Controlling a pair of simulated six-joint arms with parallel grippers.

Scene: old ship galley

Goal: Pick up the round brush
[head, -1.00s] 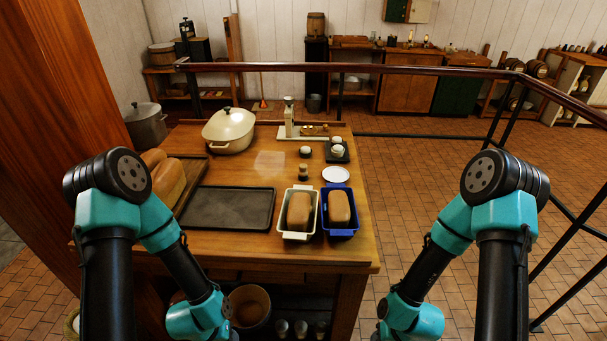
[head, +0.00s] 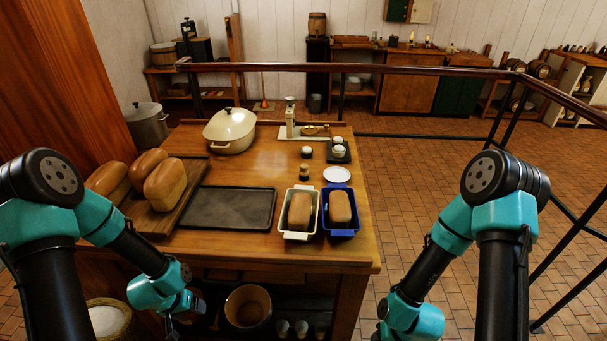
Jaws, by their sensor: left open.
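A small upright item (head: 304,172) with a tan top and a dark lower part stands on the wooden table, left of a white plate; it may be the round brush, but it is too small to be sure. My left gripper (head: 186,320) is low at the table's front left side, below the top's level, open and far from that item. Its fingers show only in part. My right arm stands to the right of the table, and its gripper is out of the picture.
On the table (head: 262,178) are a dark tray (head: 228,207), loaves on a board (head: 166,185), a white loaf tin (head: 298,235), a blue loaf tin (head: 341,231), a cream lidded pot (head: 229,131), a scale (head: 290,125) and a white plate (head: 337,174). A railing (head: 350,68) runs behind.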

